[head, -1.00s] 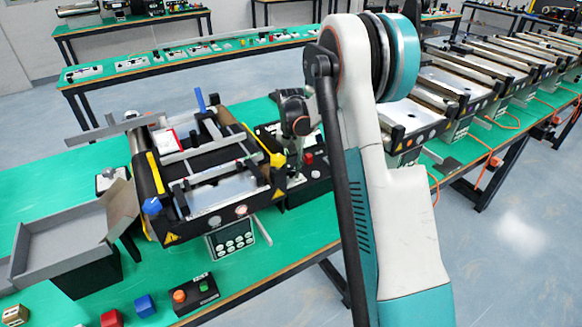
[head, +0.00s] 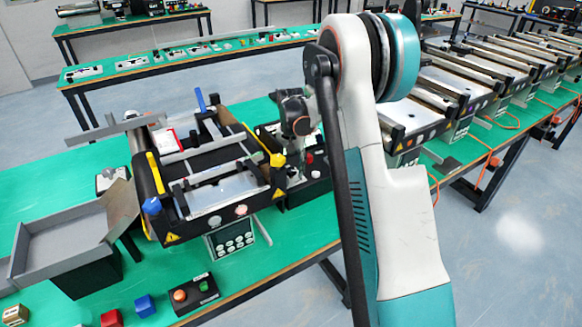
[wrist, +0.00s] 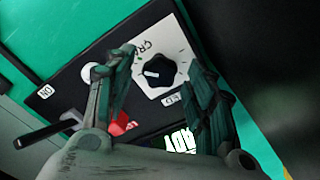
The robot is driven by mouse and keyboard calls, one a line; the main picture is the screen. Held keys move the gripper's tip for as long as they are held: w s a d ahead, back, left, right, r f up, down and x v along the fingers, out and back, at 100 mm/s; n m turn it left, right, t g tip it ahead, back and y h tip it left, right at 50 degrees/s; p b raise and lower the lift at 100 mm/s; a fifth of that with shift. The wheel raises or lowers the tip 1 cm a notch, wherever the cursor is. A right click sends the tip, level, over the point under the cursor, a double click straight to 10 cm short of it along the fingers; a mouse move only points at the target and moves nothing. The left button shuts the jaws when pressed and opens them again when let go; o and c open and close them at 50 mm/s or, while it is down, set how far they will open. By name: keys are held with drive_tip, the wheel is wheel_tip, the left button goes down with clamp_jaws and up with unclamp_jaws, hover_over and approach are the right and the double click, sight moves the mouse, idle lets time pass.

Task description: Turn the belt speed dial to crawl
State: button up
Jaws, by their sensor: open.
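The belt speed dial (wrist: 162,72) is a dark, lobed knob on a white plate in the wrist view. Its white pointer mark faces left in the picture. A partly covered label starting "CR" shows at the plate's upper left, and a small label sits below the knob. My gripper (wrist: 166,60) is open, with one finger on each side of the dial. I cannot tell whether the fingers touch it. In the head view my gripper (head: 294,168) is over the control box (head: 312,190), and the dial is hidden there.
A red control (wrist: 121,123) and a lit display (wrist: 182,139) lie close to the fingers. The mini conveyor (head: 228,188) stands just left of the control box. A grey tray (head: 65,238), coloured blocks and a button box (head: 193,294) lie on the green bench.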

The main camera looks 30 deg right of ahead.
sight(291, 170)
wheel_tip(291, 170, up, 12)
idle(0.6)
idle(0.4)
